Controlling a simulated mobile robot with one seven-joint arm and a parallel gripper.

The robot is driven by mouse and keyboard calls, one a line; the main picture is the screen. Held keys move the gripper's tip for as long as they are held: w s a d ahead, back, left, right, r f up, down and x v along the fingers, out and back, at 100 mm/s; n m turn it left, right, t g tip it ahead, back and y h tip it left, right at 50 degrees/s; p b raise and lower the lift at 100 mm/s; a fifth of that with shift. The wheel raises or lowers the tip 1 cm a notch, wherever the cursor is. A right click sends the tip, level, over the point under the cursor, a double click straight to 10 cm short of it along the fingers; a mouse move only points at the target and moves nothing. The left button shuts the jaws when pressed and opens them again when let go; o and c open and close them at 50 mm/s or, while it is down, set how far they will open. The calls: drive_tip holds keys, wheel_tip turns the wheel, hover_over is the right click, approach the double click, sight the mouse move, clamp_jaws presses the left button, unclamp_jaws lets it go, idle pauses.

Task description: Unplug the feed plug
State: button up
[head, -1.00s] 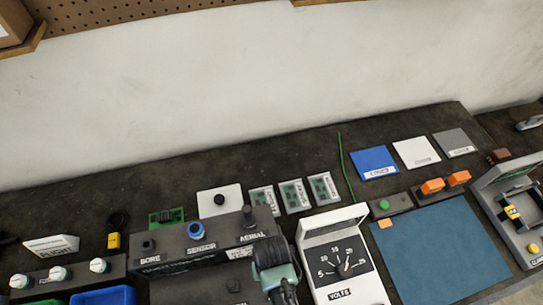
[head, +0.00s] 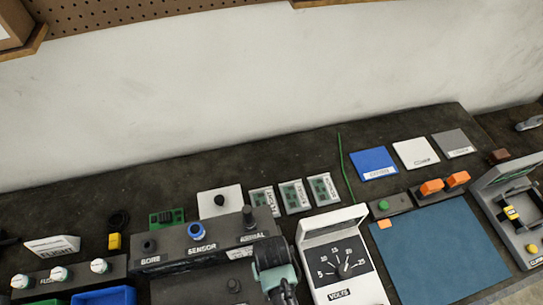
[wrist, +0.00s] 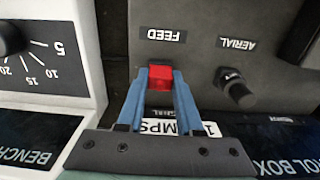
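The red feed plug (wrist: 160,77) sits in the grey unit, just below the upside-down FEED label (wrist: 166,35) in the wrist view. My gripper (wrist: 160,84) has two blue fingers, one on each side of the red plug, with no visible gap; it looks shut on the plug. The plug's lower part and its socket are hidden. In the head view the grey unit (head: 170,262) shows its BORE, SENSOR and AERIAL fittings. My dark and teal wrist covers its right end, and neither the plug nor my fingertips can be seen there.
The black AERIAL knob (wrist: 236,90) stands close to the right of my fingers. A white volts meter (head: 338,262) stands just right of my wrist.

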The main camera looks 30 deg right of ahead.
clamp_jaws()
drive_tip(key=shift+r, duration=0.1)
idle(1.1)
drive_tip(key=shift+r+p, duration=2.95)
drive_tip(key=shift+p, duration=0.35)
